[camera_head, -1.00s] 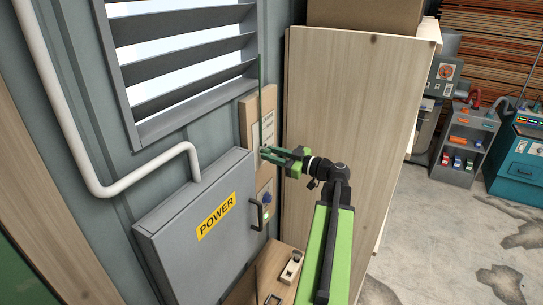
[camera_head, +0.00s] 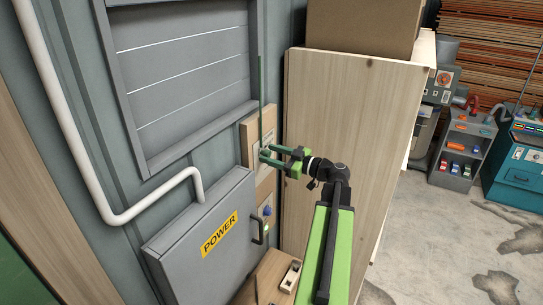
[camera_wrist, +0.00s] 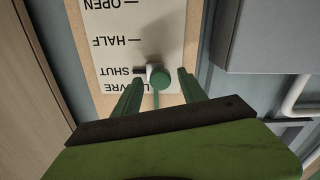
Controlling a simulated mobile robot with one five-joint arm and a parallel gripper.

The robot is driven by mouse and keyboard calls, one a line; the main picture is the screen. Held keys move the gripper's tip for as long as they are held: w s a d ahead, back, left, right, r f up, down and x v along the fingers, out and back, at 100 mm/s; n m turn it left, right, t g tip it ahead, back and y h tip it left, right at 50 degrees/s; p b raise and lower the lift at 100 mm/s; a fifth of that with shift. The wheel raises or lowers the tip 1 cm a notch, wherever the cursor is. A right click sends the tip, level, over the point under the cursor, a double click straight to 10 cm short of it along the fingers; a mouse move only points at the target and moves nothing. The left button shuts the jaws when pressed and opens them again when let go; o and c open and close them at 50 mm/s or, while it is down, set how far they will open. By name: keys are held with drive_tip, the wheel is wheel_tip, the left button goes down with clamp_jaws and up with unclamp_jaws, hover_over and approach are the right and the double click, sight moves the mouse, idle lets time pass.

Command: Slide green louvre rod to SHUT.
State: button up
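The green louvre rod (camera_head: 261,95) runs up the wall beside the louvre (camera_head: 185,70), whose slats lie flat with no bright gaps. In the wrist view, the rod's green knob (camera_wrist: 160,78) sits on the label plate (camera_wrist: 135,20), which reads upside down. Its small dark pointer is level with the SHUT mark (camera_wrist: 121,71). My gripper (camera_wrist: 157,80) is open, with one finger on each side of the knob and a visible gap to each. In the head view, my gripper (camera_head: 270,154) is at the wooden backing board.
A grey POWER box (camera_head: 205,240) with a handle projects from the wall below the louvre. A white pipe (camera_head: 90,165) runs beside it. A tall wooden cabinet (camera_head: 340,130) stands right behind my arm. Open floor (camera_head: 440,240) lies at the right.

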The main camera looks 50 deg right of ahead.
drive_tip(key=v, duration=1.7)
drive_tip(key=shift+s, duration=0.25)
drive_tip(key=shift+f, duration=0.15)
